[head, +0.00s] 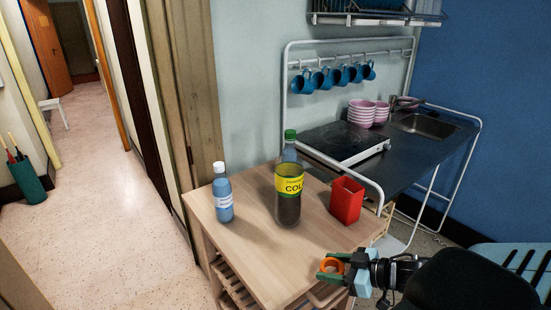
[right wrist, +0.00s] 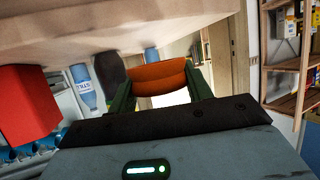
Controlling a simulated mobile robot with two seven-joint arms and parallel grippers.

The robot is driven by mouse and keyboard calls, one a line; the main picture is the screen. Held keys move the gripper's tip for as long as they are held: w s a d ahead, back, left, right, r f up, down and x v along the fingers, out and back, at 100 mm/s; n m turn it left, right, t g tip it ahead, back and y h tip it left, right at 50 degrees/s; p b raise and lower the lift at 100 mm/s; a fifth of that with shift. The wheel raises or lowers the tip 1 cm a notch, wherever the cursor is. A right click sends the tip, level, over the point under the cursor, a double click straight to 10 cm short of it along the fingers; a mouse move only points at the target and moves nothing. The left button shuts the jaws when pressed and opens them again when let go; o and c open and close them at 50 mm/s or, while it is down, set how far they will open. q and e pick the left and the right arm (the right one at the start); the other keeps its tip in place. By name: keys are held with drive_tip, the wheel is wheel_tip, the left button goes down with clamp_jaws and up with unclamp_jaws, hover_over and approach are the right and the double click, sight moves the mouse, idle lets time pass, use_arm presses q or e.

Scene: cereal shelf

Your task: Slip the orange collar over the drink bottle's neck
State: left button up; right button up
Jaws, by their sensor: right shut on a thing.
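The orange collar (head: 325,266) is a ring held between the green fingers of my right gripper (head: 331,269), off the table's front right corner. In the right wrist view the collar (right wrist: 160,76) fills the space between the fingers. A dark drink container with a yellow "COL" label (head: 289,186) stands upright on the table, left of and beyond the gripper. A clear bluish bottle with a green cap (head: 290,150) shows directly behind it; their overlap hides part of it. A small blue bottle with a white cap (head: 222,197) stands further left. My left gripper is out of view.
A red open box (head: 347,200) stands on the wooden table (head: 250,250) at right, between my gripper and the far side. The front of the table is clear. A counter (head: 400,150) with a hob, pink bowls and a metal rail lies behind.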

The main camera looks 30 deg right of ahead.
drive_tip(key=shift+w+a, duration=0.1)
drive_tip(key=shift+w, duration=0.05)
drive_tip(key=shift+w+a+m, duration=0.15)
drive_tip(key=shift+m, duration=0.15)
drive_tip(key=w+a+m+h, duration=0.1)
drive_tip(key=w+a+t+h, duration=0.1)
drive_tip(key=w+a, duration=0.1)
drive_tip(key=shift+r+m, duration=0.15)
drive_tip(key=shift+m, duration=0.25)
drive_tip(key=w+a+r+m+h, duration=0.1)
drive_tip(key=w+a+r+h, duration=0.1)
drive_tip(key=a+r, duration=0.4)
drive_tip(key=w+a+r+m+h, duration=0.2)
drive_tip(key=w+a+r, duration=0.2)
drive_tip(key=a, duration=0.4)
drive_tip(key=shift+w+a+r+t, duration=0.25)
drive_tip(key=shift+w+r+t, duration=0.1)
drive_tip(key=shift+r, duration=0.5)
drive_tip(key=shift+w+r, duration=0.1)
